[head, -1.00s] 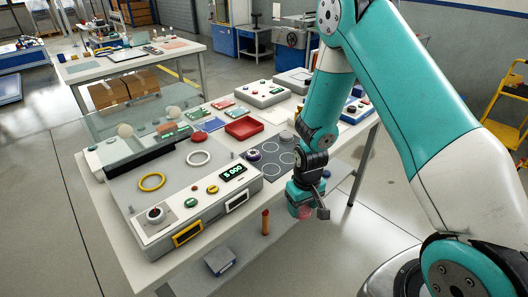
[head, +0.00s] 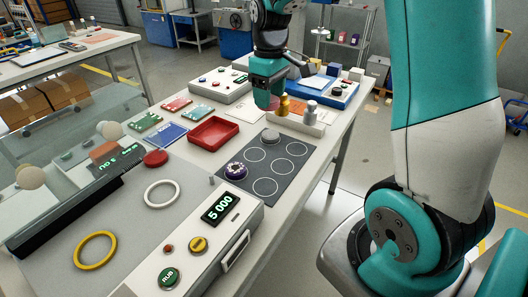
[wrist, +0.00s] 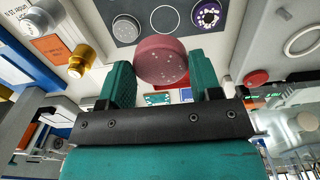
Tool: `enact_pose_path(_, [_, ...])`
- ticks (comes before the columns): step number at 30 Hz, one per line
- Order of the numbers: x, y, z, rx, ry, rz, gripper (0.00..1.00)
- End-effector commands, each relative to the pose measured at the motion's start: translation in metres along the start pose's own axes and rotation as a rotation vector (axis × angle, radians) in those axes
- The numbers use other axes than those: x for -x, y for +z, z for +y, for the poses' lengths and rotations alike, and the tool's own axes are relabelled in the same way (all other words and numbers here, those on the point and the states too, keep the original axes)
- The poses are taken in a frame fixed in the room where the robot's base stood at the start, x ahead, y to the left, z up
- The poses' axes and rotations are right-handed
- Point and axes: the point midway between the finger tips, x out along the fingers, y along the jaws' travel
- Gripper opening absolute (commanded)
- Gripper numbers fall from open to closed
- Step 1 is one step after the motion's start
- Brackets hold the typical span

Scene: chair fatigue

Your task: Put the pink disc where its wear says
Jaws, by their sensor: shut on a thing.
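My gripper (head: 268,92) is shut on the pink disc (head: 273,103) and holds it near the back of the table, left of the brass and grey cylinders. In the wrist view the pink disc (wrist: 160,60) sits between both fingers, with a few pale specks on its side. A dark mat (head: 246,199) with white circles lies to the front; a grey disc (head: 271,136) and a purple disc with white dots (head: 235,170) stand on it. A red tray (head: 234,125) is empty left of the mat. A machine (head: 198,257) shows 5 000.
A brass cylinder (head: 283,106) and a grey cylinder (head: 310,109) stand in a pale holder close to my gripper. A red disc (head: 155,158), white ring (head: 162,194) and yellow ring (head: 95,250) are on the machine. Green, red and blue cards lie behind.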

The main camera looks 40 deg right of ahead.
Motion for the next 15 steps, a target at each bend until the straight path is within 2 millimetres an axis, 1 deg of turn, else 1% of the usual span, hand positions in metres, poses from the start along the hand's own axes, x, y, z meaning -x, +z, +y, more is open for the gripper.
enact_pose_path(1, [-0.015,0.000,-0.001,0.001,-0.005,-0.008,0.36])
enact_pose_path(9, [-0.092,0.001,-0.002,0.001,-0.004,-0.007,0.36])
enact_pose_path(12, [-0.115,0.001,-0.001,0.000,-0.003,-0.005,0.36])
enact_pose_path(15, [-0.129,0.000,0.000,-0.001,-0.002,-0.003,0.36])
